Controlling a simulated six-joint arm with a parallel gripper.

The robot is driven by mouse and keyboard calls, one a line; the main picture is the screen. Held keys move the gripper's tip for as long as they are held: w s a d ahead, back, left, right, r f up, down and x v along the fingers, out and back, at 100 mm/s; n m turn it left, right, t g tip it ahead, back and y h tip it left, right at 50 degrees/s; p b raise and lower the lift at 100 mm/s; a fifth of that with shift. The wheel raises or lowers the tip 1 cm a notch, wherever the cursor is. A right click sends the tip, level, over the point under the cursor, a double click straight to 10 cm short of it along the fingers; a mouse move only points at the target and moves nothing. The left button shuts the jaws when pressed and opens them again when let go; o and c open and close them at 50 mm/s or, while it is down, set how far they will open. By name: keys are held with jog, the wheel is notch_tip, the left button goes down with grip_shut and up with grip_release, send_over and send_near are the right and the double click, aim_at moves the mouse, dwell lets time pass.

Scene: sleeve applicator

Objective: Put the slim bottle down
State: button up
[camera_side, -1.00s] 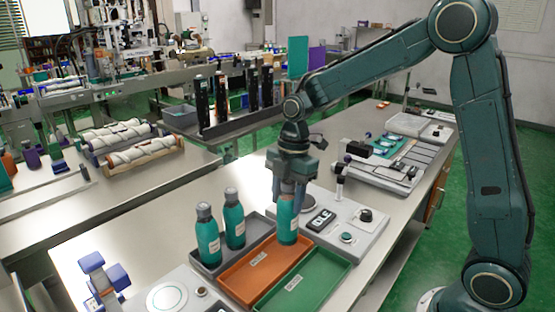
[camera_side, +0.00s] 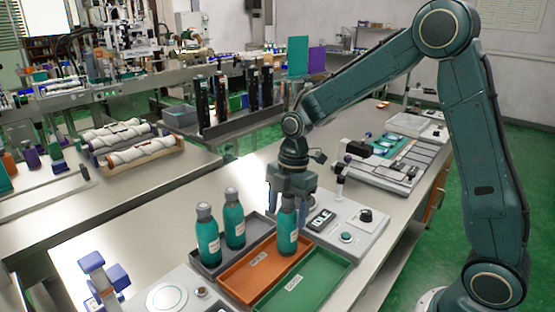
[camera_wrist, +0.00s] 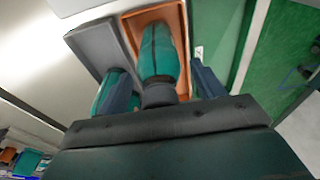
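The slim teal bottle (camera_side: 287,232) with a grey cap stands upright in the orange tray (camera_side: 243,278), near its far end. My gripper (camera_side: 289,209) is around the bottle's top, pointing down. In the wrist view the bottle (camera_wrist: 158,55) and its dark cap lie between my two spread fingers (camera_wrist: 158,72). A gap shows between the cap and the right finger, so the gripper looks open. The far finger is partly hidden in the side view.
Two more teal bottles (camera_side: 207,238) (camera_side: 234,220) stand in the grey tray (camera_side: 262,227) to the left. An empty green tray (camera_side: 308,278) lies to the right. A control panel (camera_side: 365,232) with knobs stands close behind the gripper.

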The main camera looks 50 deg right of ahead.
jog(key=shift+r, duration=0.1)
jog(key=r, duration=0.4)
jog(key=d+r, duration=0.1)
jog(key=r, duration=0.7)
jog(key=shift+d, duration=0.4)
dwell(0.3)
jog(key=s+r+m+t+h, duration=0.1)
jog(key=s+m+t, duration=0.4)
jog(key=s+m, duration=1.3)
jog(key=shift+s+a+r+t+h, duration=0.3)
jog(key=shift+s+r, duration=0.45)
jog(key=shift+s, duration=1.6)
